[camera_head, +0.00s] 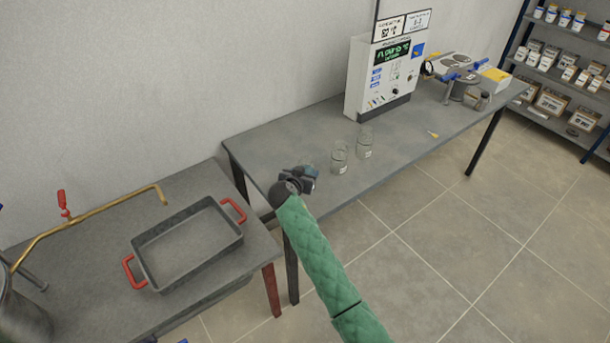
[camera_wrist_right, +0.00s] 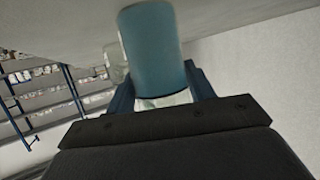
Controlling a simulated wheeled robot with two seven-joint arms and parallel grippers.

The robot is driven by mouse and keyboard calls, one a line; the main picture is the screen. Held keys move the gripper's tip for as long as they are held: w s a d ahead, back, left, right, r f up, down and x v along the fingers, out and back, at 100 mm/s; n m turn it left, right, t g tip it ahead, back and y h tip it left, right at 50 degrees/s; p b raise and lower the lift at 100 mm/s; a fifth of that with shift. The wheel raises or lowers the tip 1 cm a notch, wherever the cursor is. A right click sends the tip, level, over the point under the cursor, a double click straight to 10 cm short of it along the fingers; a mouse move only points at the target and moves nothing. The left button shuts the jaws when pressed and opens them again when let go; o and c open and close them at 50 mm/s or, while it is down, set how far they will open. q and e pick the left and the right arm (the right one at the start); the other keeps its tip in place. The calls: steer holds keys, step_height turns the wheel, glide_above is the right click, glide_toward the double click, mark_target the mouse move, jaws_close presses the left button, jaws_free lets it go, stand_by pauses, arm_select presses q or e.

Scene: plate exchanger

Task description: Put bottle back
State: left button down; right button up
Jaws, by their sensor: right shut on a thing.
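My right gripper (camera_head: 302,178) is over the near-left edge of the long grey table. It is shut on a bottle (camera_head: 309,166), which the gripper mostly hides in the head view. In the right wrist view the bottle (camera_wrist_right: 155,50) is a large blue-teal cylinder with a clear part between the fingers (camera_wrist_right: 163,92). I cannot tell whether it touches the tabletop. Two clear glass bottles (camera_head: 340,158) (camera_head: 365,142) stand upright on the table, just right of the gripper. My left gripper is not in view.
A white control machine (camera_head: 380,75) stands at the table's back, with a device (camera_head: 458,75) to its right. A lower table (camera_head: 85,245) at left holds a grey tray (camera_head: 165,282) with red handles and a brass pipe (camera_head: 100,222). Stocked shelves (camera_head: 560,60) stand far right.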

steer(key=o, duration=1)
steer(key=shift+c, duration=0.2)
steer(key=shift+r, duration=0.1)
